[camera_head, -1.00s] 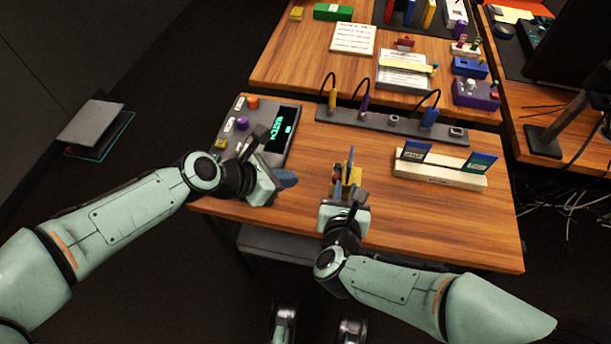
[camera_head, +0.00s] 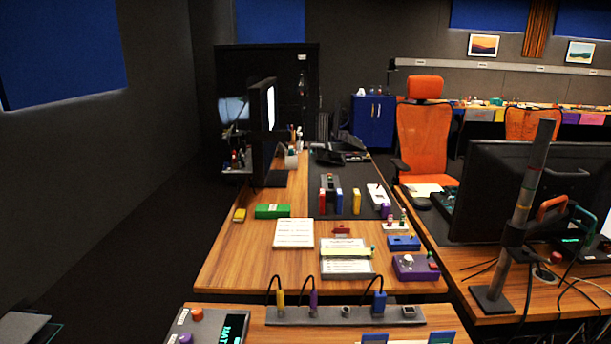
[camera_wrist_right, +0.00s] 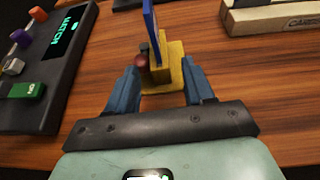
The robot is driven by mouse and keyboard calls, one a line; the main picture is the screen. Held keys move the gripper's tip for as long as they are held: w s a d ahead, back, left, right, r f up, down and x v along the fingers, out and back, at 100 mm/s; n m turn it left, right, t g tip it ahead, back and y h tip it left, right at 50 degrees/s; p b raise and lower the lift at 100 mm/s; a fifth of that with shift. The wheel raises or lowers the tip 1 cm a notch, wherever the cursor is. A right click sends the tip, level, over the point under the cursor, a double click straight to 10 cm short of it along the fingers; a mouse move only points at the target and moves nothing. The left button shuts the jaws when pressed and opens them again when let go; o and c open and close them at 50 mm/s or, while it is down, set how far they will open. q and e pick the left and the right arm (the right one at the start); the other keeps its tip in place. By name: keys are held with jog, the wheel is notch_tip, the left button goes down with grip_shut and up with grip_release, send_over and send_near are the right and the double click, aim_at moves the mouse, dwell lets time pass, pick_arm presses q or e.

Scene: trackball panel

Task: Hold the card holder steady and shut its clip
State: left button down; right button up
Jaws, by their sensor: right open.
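In the right wrist view, a yellow stand (camera_wrist_right: 177,62), apparently the card holder, is on the wooden table with a thin blue card (camera_wrist_right: 152,35) upright in it. A dark red knob-like part (camera_wrist_right: 142,64) is on its left side; whether this is the clip, and how it stands, I cannot tell. My right gripper (camera_wrist_right: 160,76) is open, with one blue finger at each side of the yellow stand. Contact is not clear. My left gripper is out of both views.
A grey panel (camera_wrist_right: 45,75) with knobs and a green screen is left of the stand. A cream card rack (camera_wrist_right: 270,18) is at upper right. In the head view, a grey strip with cables (camera_head: 330,315) crosses the table, with a notepad (camera_head: 346,258) beyond.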

jog(key=shift+s, duration=0.1)
jog(key=v, duration=1.1)
jog(key=shift+s+r, duration=0.25)
jog(key=shift+s, duration=0.1)
jog(key=o, duration=0.3)
jog(key=shift+b+v, duration=0.85)
jog(key=shift+v, duration=2.15)
